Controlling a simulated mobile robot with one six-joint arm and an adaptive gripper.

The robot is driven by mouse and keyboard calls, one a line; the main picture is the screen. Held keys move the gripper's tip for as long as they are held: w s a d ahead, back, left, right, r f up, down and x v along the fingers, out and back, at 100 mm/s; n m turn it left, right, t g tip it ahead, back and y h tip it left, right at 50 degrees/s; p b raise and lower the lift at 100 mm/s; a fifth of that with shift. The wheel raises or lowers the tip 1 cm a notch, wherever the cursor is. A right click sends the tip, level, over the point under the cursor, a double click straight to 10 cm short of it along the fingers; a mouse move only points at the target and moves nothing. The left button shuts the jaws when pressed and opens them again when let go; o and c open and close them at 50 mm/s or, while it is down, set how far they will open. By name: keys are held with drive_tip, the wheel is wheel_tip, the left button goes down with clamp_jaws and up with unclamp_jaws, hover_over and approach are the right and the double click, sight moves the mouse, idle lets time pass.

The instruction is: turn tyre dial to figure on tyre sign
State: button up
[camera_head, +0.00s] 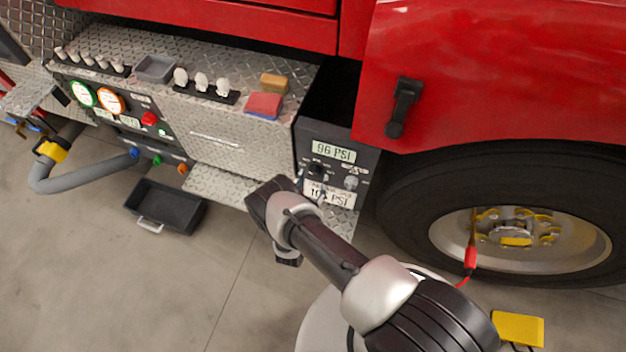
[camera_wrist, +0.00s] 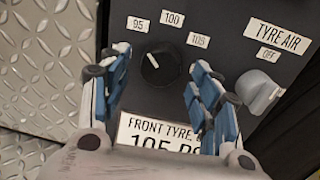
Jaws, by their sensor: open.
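The tyre dial (camera_wrist: 160,68) is a round black knob on a dark panel in the wrist view. Its white pointer line aims up and left, roughly towards the 95 label (camera_wrist: 138,24). The 100 label (camera_wrist: 172,19) is above it and the 105 label (camera_wrist: 198,40) is up and right. The white tyre sign (camera_wrist: 150,132) below reads "FRONT TYRE" and 105 PSI, partly hidden by my gripper. My gripper (camera_wrist: 150,76) is open and empty, its blue-grey fingers to either side of the dial in the picture; I cannot tell contact. In the head view a display (camera_head: 333,152) reads 96 PSI.
A grey tyre air knob (camera_wrist: 262,90) with an OFF label (camera_wrist: 268,57) stands close right of my right finger. In the head view, the large wheel (camera_head: 400,210) is right of the panel, and a black tray (camera_head: 165,207) lies on the floor at left.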

drive_tip(key=shift+w+d, duration=0.2)
drive_tip(key=shift+w, duration=0.25)
drive_tip(key=c, duration=1)
drive_tip(key=shift+c, duration=0.2)
